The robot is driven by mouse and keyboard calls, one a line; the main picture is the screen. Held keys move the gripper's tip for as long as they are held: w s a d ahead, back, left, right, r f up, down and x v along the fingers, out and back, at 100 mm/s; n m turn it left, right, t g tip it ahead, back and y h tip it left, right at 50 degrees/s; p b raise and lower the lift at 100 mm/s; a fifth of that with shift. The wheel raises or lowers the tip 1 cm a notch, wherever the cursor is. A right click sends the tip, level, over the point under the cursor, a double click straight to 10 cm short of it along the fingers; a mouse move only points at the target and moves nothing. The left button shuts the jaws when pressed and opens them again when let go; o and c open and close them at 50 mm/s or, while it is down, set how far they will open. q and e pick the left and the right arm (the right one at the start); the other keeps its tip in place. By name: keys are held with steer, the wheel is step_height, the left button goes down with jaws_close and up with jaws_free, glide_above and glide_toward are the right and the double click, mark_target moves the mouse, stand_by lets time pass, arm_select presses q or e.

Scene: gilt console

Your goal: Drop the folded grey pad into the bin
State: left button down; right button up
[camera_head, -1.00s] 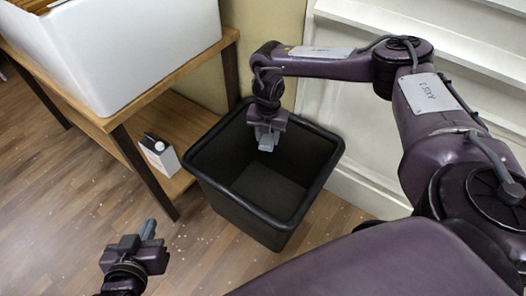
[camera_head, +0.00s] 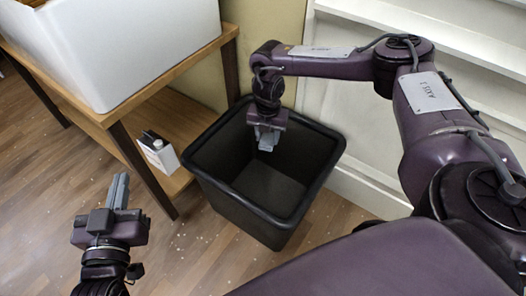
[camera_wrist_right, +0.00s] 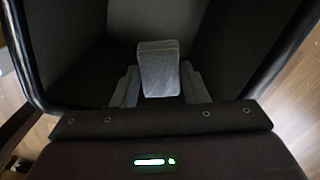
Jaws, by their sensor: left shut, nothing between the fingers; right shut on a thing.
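The black bin (camera_head: 222,201) stands open on the floor in the middle of the head view. My right gripper (camera_head: 266,142) points down inside the bin's opening, near its back side. In the right wrist view it is shut on the folded grey pad (camera_wrist_right: 158,70), with a finger on each side and the bin's dark inside around it. In the head view the pad is hard to tell from the grey fingers. My left gripper (camera_head: 118,192) is at the lower left, shut and empty, over the floor and apart from the bin.
A wooden table (camera_head: 170,72) with a large white container (camera_head: 150,45) stands at the left. A small white and black carton (camera_head: 159,154) sits on its lower shelf, beside the bin. A white panelled wall (camera_head: 345,130) is behind the bin at right. Floor in front is clear.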

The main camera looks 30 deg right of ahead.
steer(key=o, duration=1)
steer(key=shift+r, duration=0.15)
step_height(320, 180, up, 4)
steer(key=shift+f+p, duration=0.15)
steer(key=shift+p, duration=0.55)
step_height(320, 180, up, 3)
steer(key=shift+r+p, duration=0.2)
steer(key=shift+p, duration=0.25)
arm_select(q)
steer(key=s+f+g+y, duration=0.1)
steer(key=s+f+g, duration=0.3)
steer(key=f, duration=0.4)
steer(key=s+a+f+g+y, duration=0.1)
steer(key=s+f+g, duration=0.3)
steer(key=f, duration=0.4)
steer(key=shift+s+a+g+y, duration=0.25)
steer(key=shift+g+y, duration=0.25)
steer(key=shift+y, duration=0.2)
arm_select(e)
steer(key=shift+r, duration=0.2)
